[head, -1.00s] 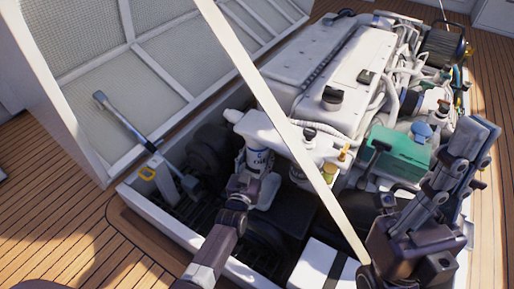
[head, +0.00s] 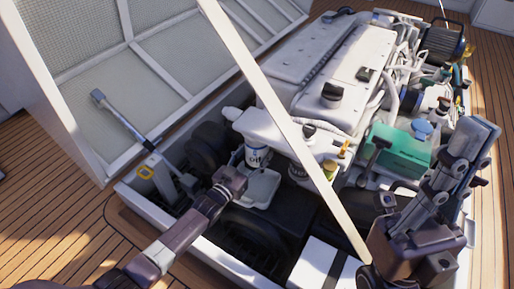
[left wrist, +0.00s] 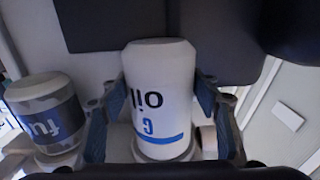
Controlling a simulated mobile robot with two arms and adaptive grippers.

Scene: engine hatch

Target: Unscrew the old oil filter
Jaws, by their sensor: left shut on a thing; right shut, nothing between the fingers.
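The white oil filter (head: 256,157), with "oil" lettering and a blue band, hangs upright under the white engine housing. In the left wrist view the oil filter (left wrist: 162,98) fills the middle, between the fingers. My left gripper (head: 238,178) is shut on it, coming in from the lower left; the fingers (left wrist: 163,115) lie along both its sides. The filter's upper joint is hard to make out. My right gripper (head: 477,133) is shut and empty, raised at the right, apart from the filter.
A fuel filter (left wrist: 45,112) with a blue label stands close beside the oil filter. A white tray (head: 263,190) lies below. A pale strut (head: 273,98) crosses the view in front of the engine (head: 330,65). The green box (head: 398,150) is near my right arm.

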